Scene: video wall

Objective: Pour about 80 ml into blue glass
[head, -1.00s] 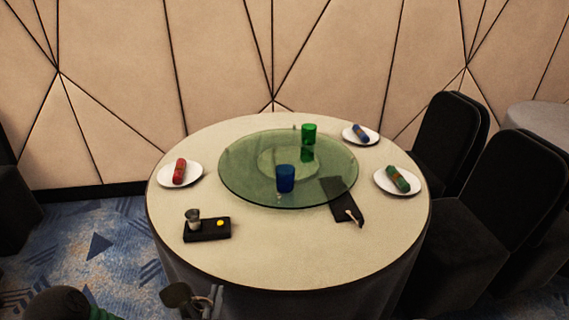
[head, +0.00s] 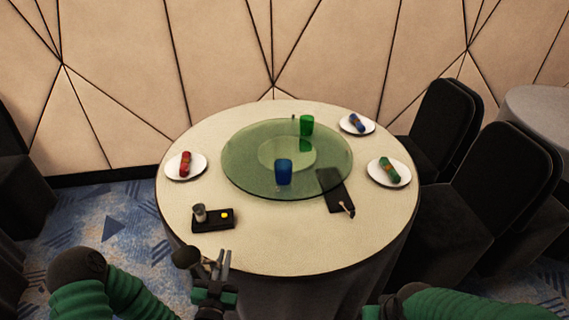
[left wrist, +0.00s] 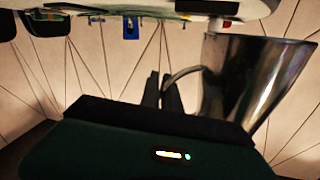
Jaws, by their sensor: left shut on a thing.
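The blue glass (head: 284,172) stands upright on the green glass turntable (head: 240,170), near its front edge. A blue shape (left wrist: 131,27), probably this glass, shows small in the left wrist view. My left gripper (head: 221,264) is in front of the table's near-left edge, apart from the glass. It is shut on the handle of a metal pitcher (head: 187,257), which shows large at the right of the left wrist view (left wrist: 245,80). The pitcher's contents cannot be seen. My right arm enters at the lower right, with its gripper out of view.
A green glass (head: 306,125) stands farther back on the turntable. A black tray (head: 214,226) with a small cup (head: 199,212) lies at the table's front left. A dark folder-like item (head: 333,187) lies right of the blue glass. Plates with rolled napkins sit around the rim.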

